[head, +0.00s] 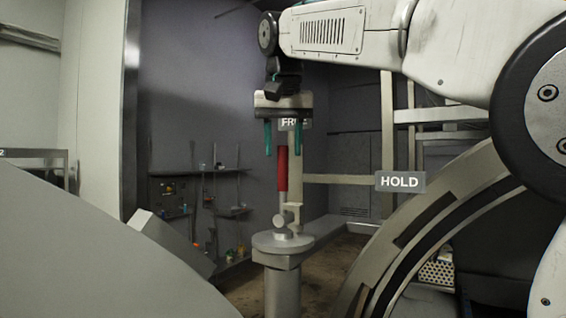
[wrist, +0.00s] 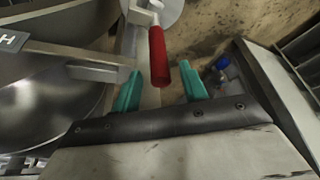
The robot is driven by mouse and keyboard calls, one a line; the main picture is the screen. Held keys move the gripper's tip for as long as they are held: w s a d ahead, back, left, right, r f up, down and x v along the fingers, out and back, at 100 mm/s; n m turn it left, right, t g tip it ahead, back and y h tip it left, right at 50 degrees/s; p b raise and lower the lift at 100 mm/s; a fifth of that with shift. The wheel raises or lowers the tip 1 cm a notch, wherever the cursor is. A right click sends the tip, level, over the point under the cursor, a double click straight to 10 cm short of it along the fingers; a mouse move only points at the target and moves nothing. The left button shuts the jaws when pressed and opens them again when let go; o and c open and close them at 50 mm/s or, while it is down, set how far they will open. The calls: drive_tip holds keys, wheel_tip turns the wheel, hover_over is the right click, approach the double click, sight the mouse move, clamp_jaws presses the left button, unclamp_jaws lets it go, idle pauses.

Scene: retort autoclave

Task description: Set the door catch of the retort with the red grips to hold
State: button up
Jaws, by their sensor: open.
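The door catch lever has a red grip (head: 282,172) and stands upright on a pivot (head: 281,228) above a round grey post (head: 283,243). It points up at the FREE sign (head: 290,123), which my gripper partly covers. The HOLD sign (head: 400,181) is to the right of the lever. My gripper (head: 289,152) is open and empty, its teal fingers pointing down above the grip in the head view. In the wrist view the red grip (wrist: 158,58) lies between the lines of my two fingers (wrist: 158,88), its end near the fingertips. I cannot tell if they touch.
A large curved retort ring (head: 400,235) fills the lower right, with a perforated basket (head: 437,271) inside. A large grey rounded body (head: 90,240) fills the lower left. Shelves with small items (head: 200,200) stand at the back wall.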

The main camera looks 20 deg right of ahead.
sight(283, 162)
drive_tip(key=shift+x, duration=2.2)
drive_tip(key=shift+a, duration=0.1)
